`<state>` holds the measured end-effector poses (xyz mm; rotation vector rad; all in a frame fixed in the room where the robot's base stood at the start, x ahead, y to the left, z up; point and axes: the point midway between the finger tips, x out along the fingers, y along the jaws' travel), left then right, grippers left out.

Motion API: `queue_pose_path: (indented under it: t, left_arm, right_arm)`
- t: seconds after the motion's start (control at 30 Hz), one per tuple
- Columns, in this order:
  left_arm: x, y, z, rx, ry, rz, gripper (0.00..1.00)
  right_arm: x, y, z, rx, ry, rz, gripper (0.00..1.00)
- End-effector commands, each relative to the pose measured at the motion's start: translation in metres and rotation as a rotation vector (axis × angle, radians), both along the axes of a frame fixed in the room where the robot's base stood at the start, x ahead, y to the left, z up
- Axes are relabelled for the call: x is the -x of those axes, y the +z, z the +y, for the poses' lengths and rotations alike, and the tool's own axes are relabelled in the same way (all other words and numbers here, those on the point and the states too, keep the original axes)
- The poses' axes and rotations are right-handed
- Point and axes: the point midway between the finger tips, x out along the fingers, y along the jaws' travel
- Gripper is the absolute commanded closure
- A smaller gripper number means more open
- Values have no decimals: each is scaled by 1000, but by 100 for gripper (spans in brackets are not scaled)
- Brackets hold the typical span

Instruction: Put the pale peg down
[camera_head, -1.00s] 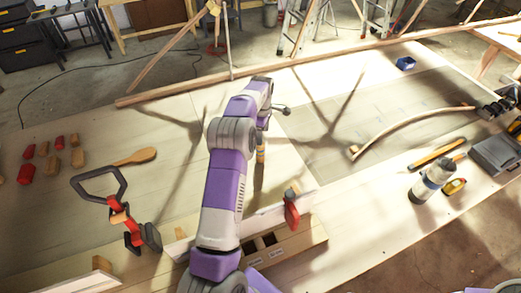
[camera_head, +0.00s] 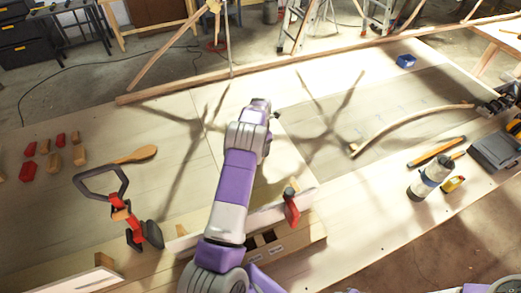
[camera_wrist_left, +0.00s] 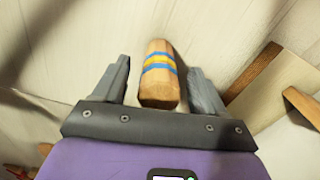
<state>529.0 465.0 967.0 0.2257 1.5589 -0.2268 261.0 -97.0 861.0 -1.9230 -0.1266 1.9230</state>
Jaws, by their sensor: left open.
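The pale peg (camera_wrist_left: 160,82) is a light wooden piece with blue and yellow bands, seen in the left wrist view. My left gripper (camera_wrist_left: 160,65) is open, with one finger on each side of the peg and a visible gap on both sides. The peg is seen nearly end-on against pale boards; I cannot tell whether its lower end touches them. In the head view my left arm hides the peg and the fingers. My right gripper is not in view.
A wooden box (camera_head: 290,249) with dark openings stands close in front, with a red clamp (camera_head: 291,208) at it. A black-handled clamp (camera_head: 122,206) and a wooden spatula (camera_head: 137,155) lie left. A curved lath (camera_head: 412,126) and a bottle (camera_head: 428,178) are right.

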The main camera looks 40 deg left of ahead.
Motion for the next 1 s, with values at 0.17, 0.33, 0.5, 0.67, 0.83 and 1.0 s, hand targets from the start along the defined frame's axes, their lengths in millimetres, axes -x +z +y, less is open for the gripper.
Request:
queue_pose_path:
  t: [0.17, 0.33, 0.5, 0.67, 0.83, 1.0]
  left_arm:
    - [0, -21, 0, -1, 0, 0, 29]
    - [-1, -25, 0, -2, -1, -2, 29]
    - [-1, -24, 0, -2, -1, -2, 38]
    - [-1, -24, 0, -2, -1, -2, 62]
    - [-1, -24, 0, -2, -1, -2, 88]
    - [-1, -24, 0, -2, -1, -2, 96]
  right_arm:
    - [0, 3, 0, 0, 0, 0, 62]
    - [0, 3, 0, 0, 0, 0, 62]
    - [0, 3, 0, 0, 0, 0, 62]
    - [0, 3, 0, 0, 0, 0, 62]
    - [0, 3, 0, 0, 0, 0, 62]
    - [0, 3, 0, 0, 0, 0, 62]
